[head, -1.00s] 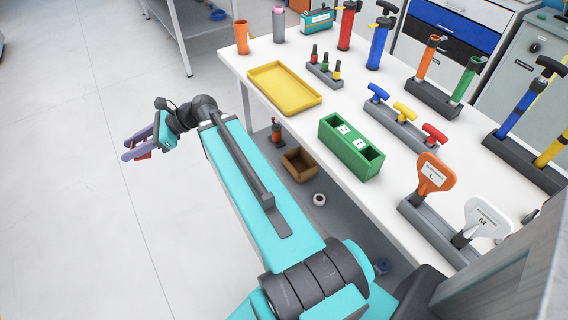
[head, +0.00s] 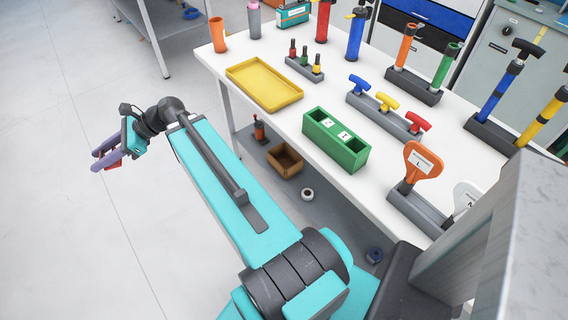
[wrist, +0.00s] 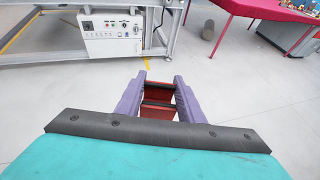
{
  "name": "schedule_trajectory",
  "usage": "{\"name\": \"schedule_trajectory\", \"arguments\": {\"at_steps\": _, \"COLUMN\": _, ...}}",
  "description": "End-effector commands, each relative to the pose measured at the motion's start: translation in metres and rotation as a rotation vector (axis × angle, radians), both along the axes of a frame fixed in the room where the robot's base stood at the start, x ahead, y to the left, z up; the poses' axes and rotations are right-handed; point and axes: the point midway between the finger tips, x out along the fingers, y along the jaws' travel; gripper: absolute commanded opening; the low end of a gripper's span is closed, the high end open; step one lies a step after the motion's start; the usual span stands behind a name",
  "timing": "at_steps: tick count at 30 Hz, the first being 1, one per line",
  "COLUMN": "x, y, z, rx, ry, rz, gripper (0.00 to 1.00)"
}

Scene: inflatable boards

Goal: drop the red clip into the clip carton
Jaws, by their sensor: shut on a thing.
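My gripper (head: 105,160) is at the left of the head view, held out over open floor, well apart from the table. It is shut on the red clip (head: 114,166), which is partly hidden by the purple fingers there. In the wrist view the red clip (wrist: 157,110) sits between both fingers, with dark bands across it. A small brown open box (head: 286,159), which looks like the clip carton, stands on the grey shelf under the white table. No label on it can be read, and its inside looks empty.
The white table (head: 375,185) overhangs the shelf. On it are a green two-slot box (head: 336,140), a yellow tray (head: 263,85) and several racked tools. A small bottle (head: 259,130) and a white roll (head: 307,194) flank the brown box. A grey post (head: 500,240) stands at right.

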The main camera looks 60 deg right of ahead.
Motion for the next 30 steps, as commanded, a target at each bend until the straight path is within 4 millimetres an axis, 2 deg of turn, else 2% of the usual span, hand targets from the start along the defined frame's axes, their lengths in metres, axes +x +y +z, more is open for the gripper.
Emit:
{"name": "schedule_trajectory", "arguments": {"at_steps": 8, "x": 0.011, "y": -0.038, "z": -0.036, "rx": 0.0, "ry": 0.001, "rz": -0.074, "gripper": 0.13}}
{"name": "schedule_trajectory", "arguments": {"at_steps": 18, "x": 0.024, "y": -0.107, "z": -0.09, "rx": 0.0, "ry": 0.001, "rz": -0.205, "gripper": 0.13}}
{"name": "schedule_trajectory", "arguments": {"at_steps": 30, "x": 0.029, "y": -0.194, "z": -0.153, "rx": 0.0, "ry": 0.0, "rz": -0.363, "gripper": 0.13}}
